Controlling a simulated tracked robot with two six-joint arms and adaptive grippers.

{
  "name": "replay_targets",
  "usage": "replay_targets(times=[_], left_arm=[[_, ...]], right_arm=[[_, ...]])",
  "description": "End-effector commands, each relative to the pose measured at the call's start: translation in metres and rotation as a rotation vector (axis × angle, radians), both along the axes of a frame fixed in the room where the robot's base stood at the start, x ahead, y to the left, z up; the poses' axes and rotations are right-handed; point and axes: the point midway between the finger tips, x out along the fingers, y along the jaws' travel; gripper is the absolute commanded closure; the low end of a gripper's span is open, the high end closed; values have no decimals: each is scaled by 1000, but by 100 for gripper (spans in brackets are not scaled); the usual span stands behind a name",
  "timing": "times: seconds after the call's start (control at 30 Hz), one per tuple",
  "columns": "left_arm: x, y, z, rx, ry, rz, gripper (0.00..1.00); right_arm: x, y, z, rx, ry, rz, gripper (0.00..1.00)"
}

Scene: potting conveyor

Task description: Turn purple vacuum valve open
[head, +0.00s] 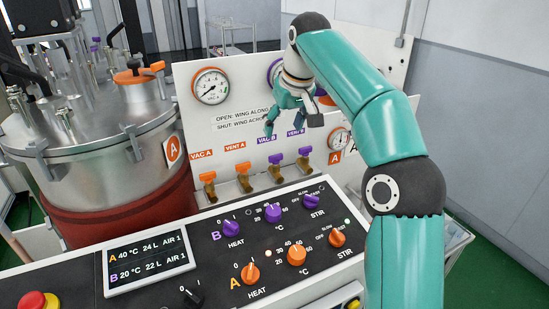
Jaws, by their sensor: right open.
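The purple vacuum valve (277,159), under the VAC B label, is third from the left in a row of small winged valves on brass bodies. Its wing looks set across its body, though it is small. A second purple valve (304,153), under VENT B, stands just to its right. My right gripper (287,123) hangs open and empty in front of the white panel, above the purple valves and apart from them. It partly covers the panel lettering and a purple-rimmed gauge (273,72). My left gripper is not in view.
Orange VAC A (207,179) and VENT A (245,171) valves stand to the left. The white panel (235,95) rises behind, with a gauge (210,86). A black console (205,225) with knobs lies in front. A steel vessel (100,125) stands at left.

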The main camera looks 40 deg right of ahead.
Motion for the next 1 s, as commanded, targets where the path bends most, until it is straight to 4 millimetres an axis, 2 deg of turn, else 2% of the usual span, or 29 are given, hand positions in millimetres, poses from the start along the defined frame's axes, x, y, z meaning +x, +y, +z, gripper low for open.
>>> replay_targets(times=[0.03,0.1,0.43,0.63,0.93,0.97,1.0], left_arm=[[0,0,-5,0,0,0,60],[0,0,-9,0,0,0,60],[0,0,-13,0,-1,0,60],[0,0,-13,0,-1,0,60],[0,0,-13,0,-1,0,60],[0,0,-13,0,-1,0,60],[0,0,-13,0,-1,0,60]], right_arm=[[3,-2,-15,1,5,-1,32],[8,-4,-29,1,4,-2,32],[31,-11,-84,2,3,-3,32],[37,-14,-98,2,2,-3,32],[38,-14,-101,1,1,-3,32],[38,-14,-101,1,1,-3,34],[38,-14,-101,1,1,-3,41]])
